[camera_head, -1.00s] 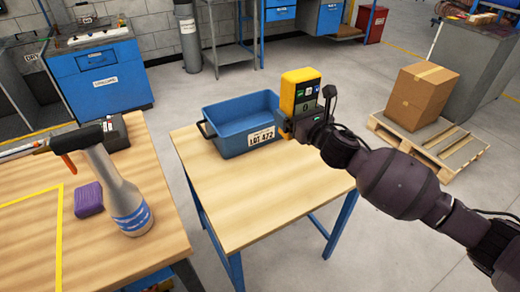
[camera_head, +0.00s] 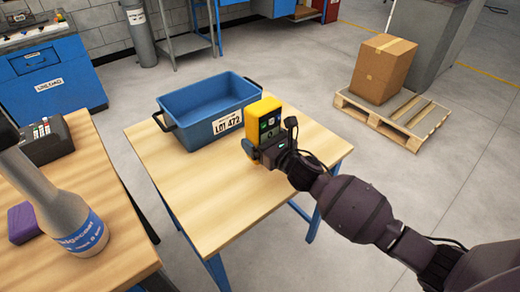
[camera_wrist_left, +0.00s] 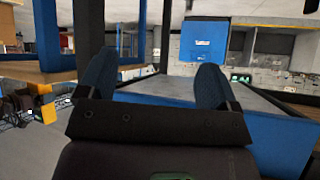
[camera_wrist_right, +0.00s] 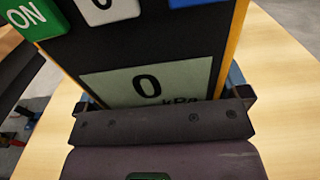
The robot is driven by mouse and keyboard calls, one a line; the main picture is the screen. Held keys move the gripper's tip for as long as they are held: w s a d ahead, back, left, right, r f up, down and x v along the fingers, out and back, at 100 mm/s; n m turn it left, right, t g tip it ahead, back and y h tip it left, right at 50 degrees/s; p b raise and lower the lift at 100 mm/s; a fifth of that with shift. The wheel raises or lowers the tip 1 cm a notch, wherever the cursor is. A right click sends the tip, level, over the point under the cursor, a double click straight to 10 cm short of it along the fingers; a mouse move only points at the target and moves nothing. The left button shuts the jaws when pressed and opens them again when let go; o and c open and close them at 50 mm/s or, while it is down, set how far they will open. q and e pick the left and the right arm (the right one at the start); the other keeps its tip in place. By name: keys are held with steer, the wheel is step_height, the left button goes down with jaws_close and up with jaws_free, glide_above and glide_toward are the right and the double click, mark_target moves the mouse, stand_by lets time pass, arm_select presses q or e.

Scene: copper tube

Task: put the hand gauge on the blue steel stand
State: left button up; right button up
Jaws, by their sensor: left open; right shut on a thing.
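The hand gauge (camera_head: 265,118) is yellow with a dark face and coloured buttons. My right gripper (camera_head: 258,153) is shut on it and holds it upright over the right back part of the wood-topped stand with blue steel legs (camera_head: 215,215). I cannot tell whether its bottom touches the top. In the right wrist view the gauge's face (camera_wrist_right: 150,60) with its "0" display fills the space between the fingers. My left gripper (camera_wrist_left: 153,72) is open and empty in the left wrist view, away from the gauge; it is outside the head view.
A blue bin (camera_head: 207,103) stands on the stand's back part, just left of the gauge. The front of the top is clear. A workbench (camera_head: 105,255) at left holds a grey bottle (camera_head: 75,225) and a purple block (camera_head: 22,222). A carton (camera_head: 383,68) sits on a pallet (camera_head: 395,118).

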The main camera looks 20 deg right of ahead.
step_height(320, 180, down, 4)
steer(key=shift+f+b, duration=0.2)
steer(key=shift+b, duration=0.6)
steer(key=shift+r, duration=0.25)
steer(key=shift+f, duration=0.25)
steer(key=o, duration=0.9)
arm_select(q)
steer(key=shift+s+a+f, duration=0.1)
steer(key=shift+s+f, duration=0.15)
steer(key=shift+f, duration=0.55)
arm_select(e)
steer(key=shift+o, duration=0.2)
arm_select(q)
steer(key=shift+r, duration=0.1)
arm_select(e)
steer(key=shift+r, duration=0.1)
